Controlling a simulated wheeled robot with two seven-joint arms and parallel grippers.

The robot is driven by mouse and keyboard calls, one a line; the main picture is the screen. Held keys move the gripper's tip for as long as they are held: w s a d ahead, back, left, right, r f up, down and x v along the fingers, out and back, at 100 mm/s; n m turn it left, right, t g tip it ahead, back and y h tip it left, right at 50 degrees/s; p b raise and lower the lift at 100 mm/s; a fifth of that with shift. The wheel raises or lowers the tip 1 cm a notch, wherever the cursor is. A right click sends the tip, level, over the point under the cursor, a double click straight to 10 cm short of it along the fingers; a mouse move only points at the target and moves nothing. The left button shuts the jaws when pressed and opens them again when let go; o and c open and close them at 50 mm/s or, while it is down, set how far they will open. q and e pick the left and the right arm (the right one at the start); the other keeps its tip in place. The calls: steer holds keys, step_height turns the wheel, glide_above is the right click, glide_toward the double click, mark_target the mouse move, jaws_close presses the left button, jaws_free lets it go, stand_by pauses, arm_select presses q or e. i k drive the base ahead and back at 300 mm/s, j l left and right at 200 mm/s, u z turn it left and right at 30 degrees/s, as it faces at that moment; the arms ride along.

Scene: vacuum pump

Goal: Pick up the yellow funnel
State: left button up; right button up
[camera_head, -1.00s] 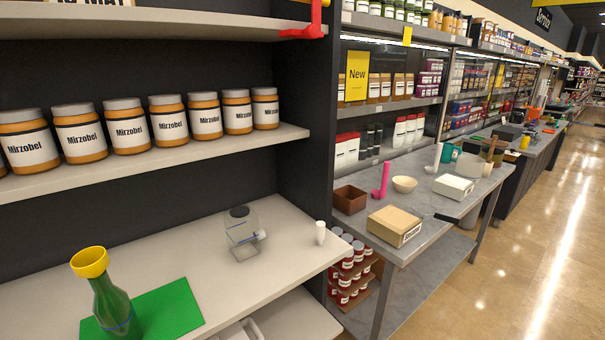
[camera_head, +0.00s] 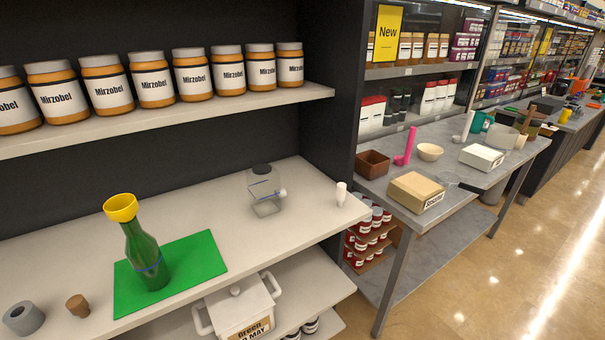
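The yellow funnel (camera_head: 121,207) sits on the mouth of a green glass bottle (camera_head: 146,257) in the head view. The bottle stands upright on a green mat (camera_head: 201,262) on the white shelf at the lower left. A blue line shows around the bottle's lower part. The funnel's spout is hidden inside the bottle neck. Neither of my grippers is in view, and nothing touches the funnel.
A clear flask with a dark cap (camera_head: 265,190) and a small white cup (camera_head: 341,194) stand to the right. A grey ring (camera_head: 23,318) and brown stopper (camera_head: 77,306) lie at front left. A shelf of jars (camera_head: 156,80) hangs above. A white pot (camera_head: 240,307) sits below.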

mark_target(122, 207)
steer(key=j+u, duration=0.1)
steer(key=u, duration=1.15)
steer(key=k+j, duration=0.05)
